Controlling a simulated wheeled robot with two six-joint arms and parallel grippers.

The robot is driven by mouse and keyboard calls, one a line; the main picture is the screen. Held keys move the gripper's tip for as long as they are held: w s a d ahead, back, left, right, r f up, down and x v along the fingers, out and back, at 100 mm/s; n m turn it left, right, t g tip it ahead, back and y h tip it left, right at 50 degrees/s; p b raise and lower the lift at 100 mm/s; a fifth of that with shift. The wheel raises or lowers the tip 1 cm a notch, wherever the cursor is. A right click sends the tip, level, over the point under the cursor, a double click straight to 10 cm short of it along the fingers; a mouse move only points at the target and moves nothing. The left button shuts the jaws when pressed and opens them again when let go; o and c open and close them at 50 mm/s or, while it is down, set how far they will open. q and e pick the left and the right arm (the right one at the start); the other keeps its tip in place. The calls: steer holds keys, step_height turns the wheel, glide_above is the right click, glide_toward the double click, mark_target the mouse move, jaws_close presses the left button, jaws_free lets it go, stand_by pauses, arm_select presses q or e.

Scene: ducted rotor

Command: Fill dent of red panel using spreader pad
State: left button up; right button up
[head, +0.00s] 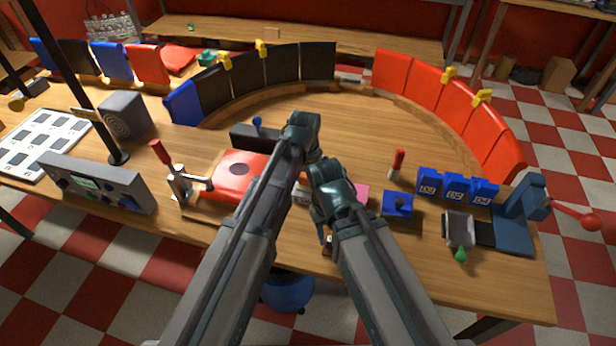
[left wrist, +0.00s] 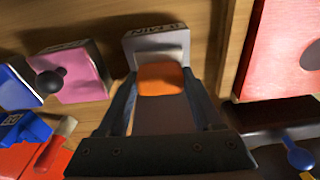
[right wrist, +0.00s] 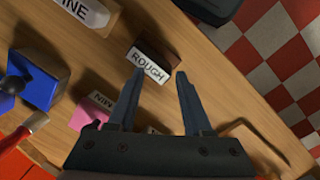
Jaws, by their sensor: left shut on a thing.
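The red panel (head: 240,175) lies on a wooden stand on the table, left of my arms, with a dark round dent (head: 238,169) on its top. Part of it shows at the upper right of the left wrist view (left wrist: 285,50), the dent at the picture's edge. My left gripper (left wrist: 161,74) is shut on an orange and grey pad (left wrist: 160,80), seemingly the spreader pad, near a pale labelled block whose label is hard to read. My right gripper (right wrist: 161,72) is open and empty, above a block marked ROUGH (right wrist: 151,63).
A toggle clamp (head: 180,180) with a red handle stands at the panel's left side. A pink block (left wrist: 80,72) and a blue block (head: 397,204) with a dark knob are near my grippers. A blue press (head: 520,215) stands far right.

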arm_select(q)
steer(key=shift+r+p, duration=3.3)
steer(key=shift+r, duration=0.2)
arm_select(e)
steer(key=shift+r, duration=3.45)
arm_select(q)
steer(key=shift+f, duration=0.1)
